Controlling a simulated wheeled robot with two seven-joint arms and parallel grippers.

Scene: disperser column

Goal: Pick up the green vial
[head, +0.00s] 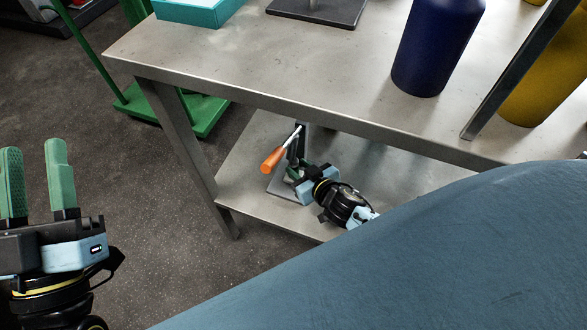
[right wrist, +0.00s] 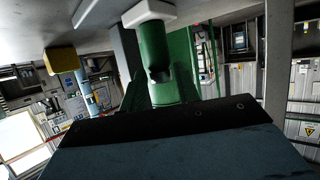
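I cannot make out the green vial for certain in either view. My left gripper (head: 38,172) is at the left edge of the head view, with its two green fingers apart, upright and empty. My right gripper (head: 296,174) is over the lower shelf (head: 248,184), beside a small stand with an orange handle (head: 273,160). Its fingertips are small and partly hidden there. In the right wrist view, a green upright shape (right wrist: 154,52) stands before the gripper body under a pale block (right wrist: 149,12). I cannot tell whether it is fingers, the vial or both.
The metal table top (head: 270,70) is above my right gripper. A table leg (head: 180,150) stands left of the shelf. A dark blue container (head: 432,45), a yellow container (head: 550,85) and a teal box (head: 198,10) are on top. A green frame (head: 205,115) stands behind.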

